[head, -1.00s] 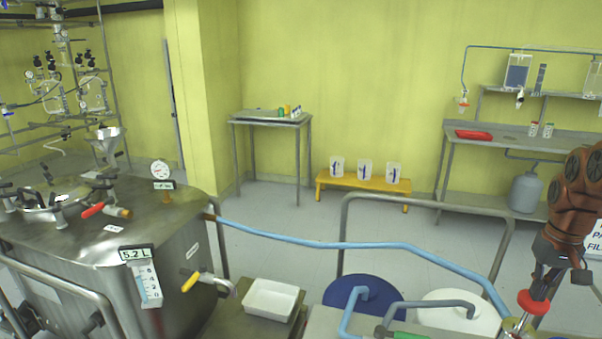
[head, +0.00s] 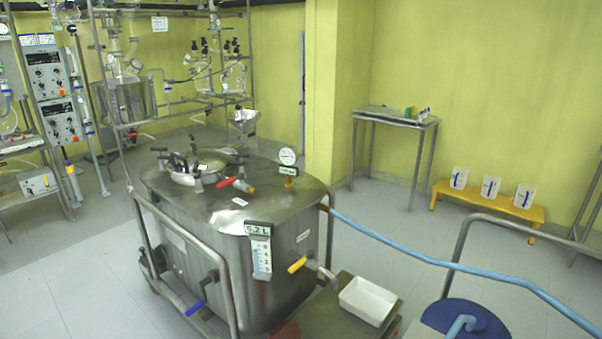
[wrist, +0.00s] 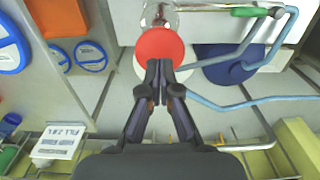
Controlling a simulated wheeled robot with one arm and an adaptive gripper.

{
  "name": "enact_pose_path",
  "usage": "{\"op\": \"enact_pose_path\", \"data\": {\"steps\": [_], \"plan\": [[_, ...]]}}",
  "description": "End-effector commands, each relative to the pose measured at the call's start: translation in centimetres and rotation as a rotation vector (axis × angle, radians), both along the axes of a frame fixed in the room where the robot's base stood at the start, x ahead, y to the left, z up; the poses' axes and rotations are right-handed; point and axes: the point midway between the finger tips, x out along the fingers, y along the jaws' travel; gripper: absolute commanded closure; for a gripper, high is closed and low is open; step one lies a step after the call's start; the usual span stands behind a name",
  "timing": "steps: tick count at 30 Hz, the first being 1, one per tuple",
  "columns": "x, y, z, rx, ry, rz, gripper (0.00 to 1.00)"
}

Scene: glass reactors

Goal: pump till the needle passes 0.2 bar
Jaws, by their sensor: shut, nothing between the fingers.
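The round white gauge (head: 287,156) stands on top of the steel vessel (head: 295,250) in the head view. Its needle is too small to read. In the wrist view a round red knob (wrist: 160,45) lies straight ahead of my gripper (wrist: 160,68). My gripper is shut and empty, its fingertips overlapping the knob's near edge in the picture. I cannot tell whether they touch it. A clear glass part (wrist: 160,14) shows behind the knob. The head view shows neither my gripper nor the knob.
A blue hose (head: 420,245) runs right from the vessel. A white tray (head: 368,300) and a blue lid (head: 478,318) stand in front. The wrist view shows a green-handled valve (wrist: 250,12) and hoses near the knob. A yellow bench (head: 480,203) stands at the back right.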

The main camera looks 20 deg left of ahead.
Motion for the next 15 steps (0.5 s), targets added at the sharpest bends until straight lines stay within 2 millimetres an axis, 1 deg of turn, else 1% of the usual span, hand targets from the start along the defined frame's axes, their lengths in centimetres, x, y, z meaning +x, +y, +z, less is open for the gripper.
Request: {"op": "enact_pose_path", "data": {"steps": [15], "plan": [[-0.1,0.0,-3.4,0.001,0.003,0.000,1.00]]}}
